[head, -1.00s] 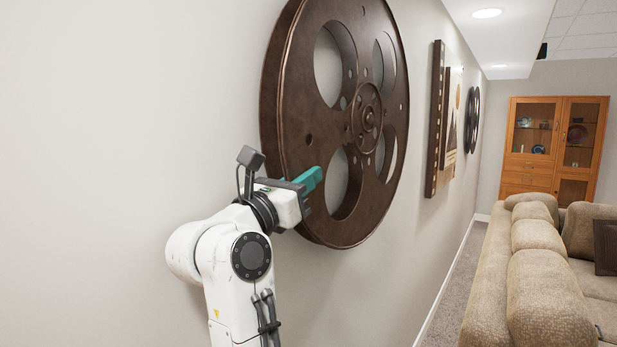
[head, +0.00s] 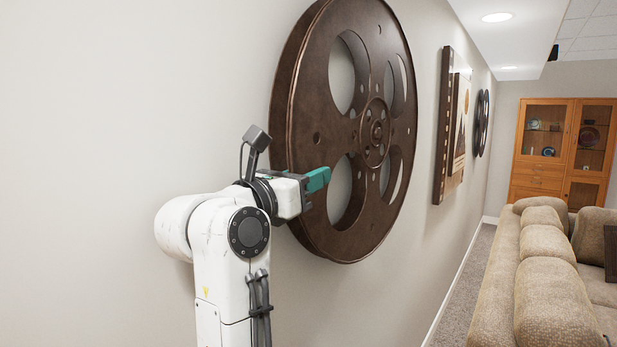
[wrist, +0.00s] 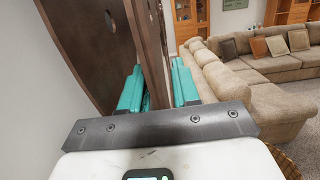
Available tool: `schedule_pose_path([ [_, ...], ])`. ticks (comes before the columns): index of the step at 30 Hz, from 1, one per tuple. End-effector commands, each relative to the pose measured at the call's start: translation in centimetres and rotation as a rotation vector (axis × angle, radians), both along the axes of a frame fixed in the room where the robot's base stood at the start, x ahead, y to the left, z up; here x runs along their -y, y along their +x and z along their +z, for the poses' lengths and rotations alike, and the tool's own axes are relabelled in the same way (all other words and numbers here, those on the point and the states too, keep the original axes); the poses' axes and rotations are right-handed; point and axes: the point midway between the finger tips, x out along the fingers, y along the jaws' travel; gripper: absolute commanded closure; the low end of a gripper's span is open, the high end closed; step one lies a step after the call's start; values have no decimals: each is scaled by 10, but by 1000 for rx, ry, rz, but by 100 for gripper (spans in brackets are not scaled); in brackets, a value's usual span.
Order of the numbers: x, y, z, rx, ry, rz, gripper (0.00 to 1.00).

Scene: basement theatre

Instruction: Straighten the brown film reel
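The brown film reel (head: 305,110) hangs on the left wall, with a central hub and large round-edged holes. My gripper (head: 316,181), with teal fingers, is at the reel's lower left rim. One finger lies in front of the reel's front disc. In the wrist view, the front disc (wrist: 150,45) passes between the two teal fingers, and the back disc (wrist: 85,40) is to the left of them. The fingers appear shut on the front disc; their contact with it is partly hidden.
A framed film-strip picture (head: 458,130) and a second, darker reel (head: 481,122) hang farther along the wall. A beige sofa (head: 545,270) stands at right, with a strip of carpet (head: 470,275) between it and the wall. A wooden cabinet (head: 540,175) is at the far end.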

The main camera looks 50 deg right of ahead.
Motion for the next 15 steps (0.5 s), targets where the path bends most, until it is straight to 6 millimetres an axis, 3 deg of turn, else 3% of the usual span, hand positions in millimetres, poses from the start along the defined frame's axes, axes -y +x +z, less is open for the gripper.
schedule_pose_path([
  [8,-7,0,-2,0,0,1,69],
  [15,-49,-1,-9,0,0,5,69],
])
